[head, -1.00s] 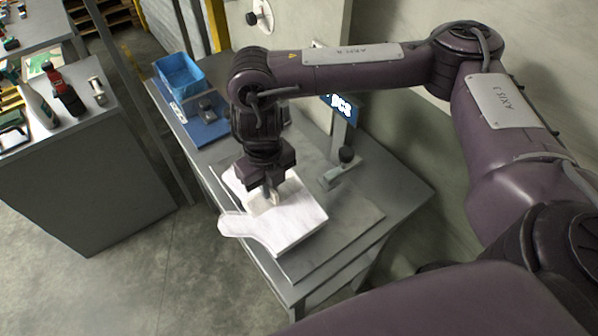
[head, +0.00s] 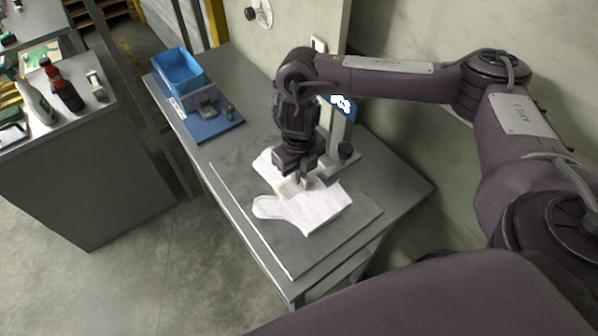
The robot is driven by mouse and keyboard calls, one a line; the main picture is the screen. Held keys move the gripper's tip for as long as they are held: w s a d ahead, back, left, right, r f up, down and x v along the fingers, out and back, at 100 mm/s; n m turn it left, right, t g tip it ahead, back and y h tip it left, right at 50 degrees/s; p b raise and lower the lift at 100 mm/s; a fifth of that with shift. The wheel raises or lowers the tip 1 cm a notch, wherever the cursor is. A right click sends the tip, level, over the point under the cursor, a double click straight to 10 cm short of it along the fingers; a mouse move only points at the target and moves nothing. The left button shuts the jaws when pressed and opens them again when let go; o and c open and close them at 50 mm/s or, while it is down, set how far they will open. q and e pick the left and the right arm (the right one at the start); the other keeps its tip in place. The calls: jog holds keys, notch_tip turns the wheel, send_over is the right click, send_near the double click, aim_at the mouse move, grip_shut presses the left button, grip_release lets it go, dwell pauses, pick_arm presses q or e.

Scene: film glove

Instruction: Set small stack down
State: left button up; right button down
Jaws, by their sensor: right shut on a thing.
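The small stack of white film gloves (head: 318,208) is at the grey board (head: 268,240) on the grey table. One glove part sticks out to the left. My right gripper (head: 303,183) points down and is shut on the stack near its middle. The fingertips are partly hidden against the white film. I cannot tell whether the stack rests on the board or hangs just above it. My left gripper is out of view.
A post with a small display (head: 340,108) stands right behind the stack. A blue bin (head: 178,72) and a blue plate with metal parts (head: 212,124) are at the table's far left. A grey cabinet (head: 80,165) with bottles stands left. The board's front left is bare.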

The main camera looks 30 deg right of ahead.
jog(key=shift+f, duration=0.2)
jog(key=c, duration=1.5)
grip_release()
jog(key=shift+c, duration=0.2)
jog(key=shift+r, duration=0.1)
jog(key=shift+r, duration=0.45)
notch_tip(320, 180, up, 11)
jog(key=p, duration=0.1)
jog(key=shift+r+p, duration=0.15)
jog(key=shift+p, duration=0.25)
jog(key=shift+s, duration=0.1)
